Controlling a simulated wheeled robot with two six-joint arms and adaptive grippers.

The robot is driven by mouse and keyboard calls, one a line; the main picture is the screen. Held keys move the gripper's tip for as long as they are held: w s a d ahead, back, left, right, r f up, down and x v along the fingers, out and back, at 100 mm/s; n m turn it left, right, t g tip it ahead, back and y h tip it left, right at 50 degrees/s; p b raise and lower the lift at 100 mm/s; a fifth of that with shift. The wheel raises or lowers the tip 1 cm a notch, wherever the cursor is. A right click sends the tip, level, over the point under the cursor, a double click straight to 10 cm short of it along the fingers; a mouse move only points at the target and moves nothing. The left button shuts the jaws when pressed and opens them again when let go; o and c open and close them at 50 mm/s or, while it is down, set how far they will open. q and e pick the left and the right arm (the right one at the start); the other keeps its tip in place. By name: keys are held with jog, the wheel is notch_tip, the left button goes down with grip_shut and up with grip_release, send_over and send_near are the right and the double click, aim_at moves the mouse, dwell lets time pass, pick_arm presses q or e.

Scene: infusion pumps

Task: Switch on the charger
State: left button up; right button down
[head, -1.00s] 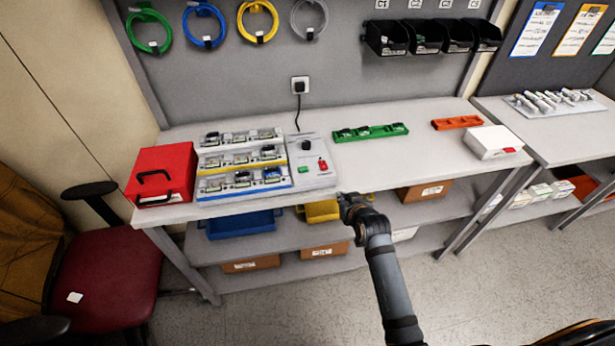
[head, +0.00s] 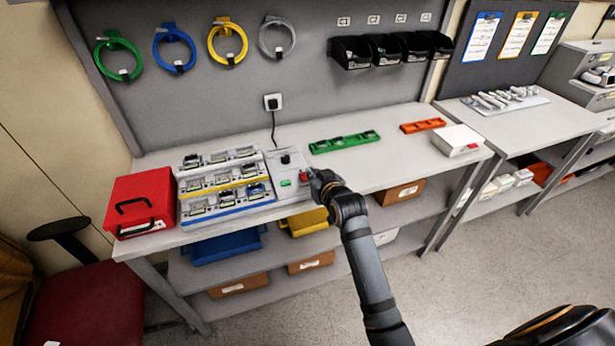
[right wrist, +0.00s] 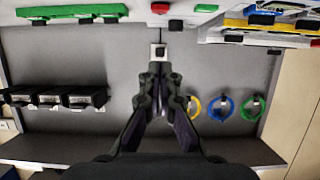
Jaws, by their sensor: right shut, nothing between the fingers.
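The charger (head: 283,170) stands on the bench, with rows of bays (head: 222,187) on its left and a pale control panel on its right. The panel has a black knob, a green part (head: 286,183) and a red switch (head: 305,175); the switch's position is too small to tell. My right gripper (head: 317,179) is shut and empty, just right of the red switch; I cannot tell whether they touch. In the right wrist view, upside down, the closed fingers (right wrist: 160,62) point towards the red switch (right wrist: 160,8) at the top edge. My left gripper is not in view.
A red case (head: 140,200) stands left of the charger. A black cable runs up to a wall socket (head: 273,102). A green tray (head: 345,142), an orange tray (head: 423,125) and a white box (head: 457,140) lie to the right. Bare bench surface lies between them.

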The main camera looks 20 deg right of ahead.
send_over(308, 186)
jog(key=w, duration=0.1)
notch_tip(308, 186, down, 2)
jog(key=shift+w+p, duration=0.1)
jog(key=shift+p, duration=0.35)
jog(key=f, duration=0.2)
jog(key=shift+s+f+p, duration=0.3)
jog(key=shift+f+p, duration=0.05)
jog(key=shift+s+f, duration=0.15)
jog(key=shift+f, duration=0.55)
jog(key=shift+s+f, duration=0.1)
jog(key=shift+f, duration=0.3)
jog(key=shift+r, duration=0.15)
jog(key=shift+r+p, duration=0.7)
jog(key=shift+p, duration=0.25)
